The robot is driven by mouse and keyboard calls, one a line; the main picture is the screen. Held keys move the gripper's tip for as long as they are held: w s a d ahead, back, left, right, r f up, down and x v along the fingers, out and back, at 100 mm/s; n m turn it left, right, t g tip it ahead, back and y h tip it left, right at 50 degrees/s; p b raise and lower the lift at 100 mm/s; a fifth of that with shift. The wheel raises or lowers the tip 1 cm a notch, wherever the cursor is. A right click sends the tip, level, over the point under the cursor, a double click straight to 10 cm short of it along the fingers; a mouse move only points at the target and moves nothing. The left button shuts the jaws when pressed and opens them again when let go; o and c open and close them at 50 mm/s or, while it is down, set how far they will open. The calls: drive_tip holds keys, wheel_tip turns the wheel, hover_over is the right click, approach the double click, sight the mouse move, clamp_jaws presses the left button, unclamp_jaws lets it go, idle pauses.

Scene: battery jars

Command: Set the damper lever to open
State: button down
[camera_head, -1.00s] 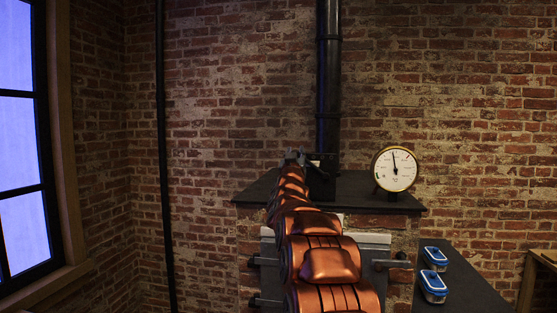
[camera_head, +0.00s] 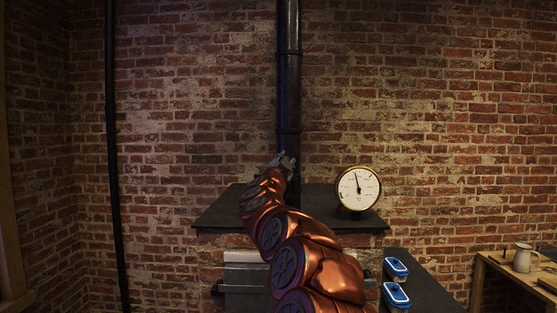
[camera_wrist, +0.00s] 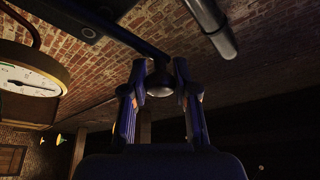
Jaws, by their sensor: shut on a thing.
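The damper lever shows in the wrist view as a dark rod (camera_wrist: 137,38) with a rounded knob (camera_wrist: 160,89) at its end. My gripper (camera_wrist: 160,70) has its two fingers on either side of the knob, shut on it. In the head view, my gripper (camera_head: 284,162) is in front of the black flue pipe (camera_head: 289,85), above the dark stove top (camera_head: 222,214). My arm and gripper hide the lever there, and no open or closed marking is readable.
A round brass gauge (camera_head: 358,188) stands on the stove top to the right of my gripper. Two blue-lidded containers (camera_head: 396,281) sit on a dark counter at the lower right. A mug (camera_head: 522,258) stands on a wooden table farther right. A brick wall is behind.

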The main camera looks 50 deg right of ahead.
drive_tip(key=shift+s+d+r+m, duration=0.15)
drive_tip(key=shift+s+d+m, duration=0.05)
drive_tip(key=shift+s+m, duration=0.1)
drive_tip(key=c, duration=0.9)
unclamp_jaws()
drive_tip(key=shift+o, duration=0.2)
drive_tip(key=shift+a+f, duration=0.3)
drive_tip(key=shift+a, duration=0.1)
drive_tip(key=v, duration=1.1)
drive_tip(key=shift+r, duration=0.1)
